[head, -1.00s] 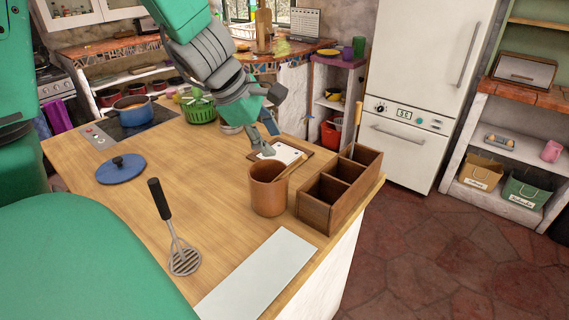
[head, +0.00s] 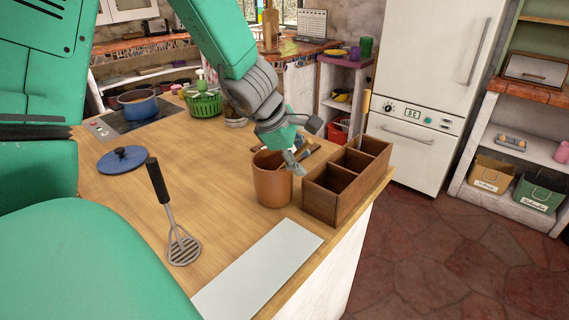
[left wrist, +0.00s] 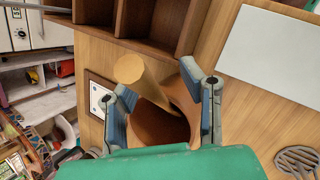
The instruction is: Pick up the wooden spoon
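The crock also shows in the left wrist view (left wrist: 160,128). My left gripper (head: 296,160) is at the crock's rim in the head view and mostly hides the spoon there. In the left wrist view my left gripper (left wrist: 158,100) is open, with one finger on either side of the spoon handle and a gap to each. The spoon's lower end is hidden in the crock. My right gripper is not in view.
A wooden divided box (head: 346,183) stands close to the right of the crock. A white board (head: 258,272), a masher (head: 178,235) and a blue lid (head: 122,159) lie on the counter. A green basket (head: 203,104) and a blue pot (head: 138,104) are farther back.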

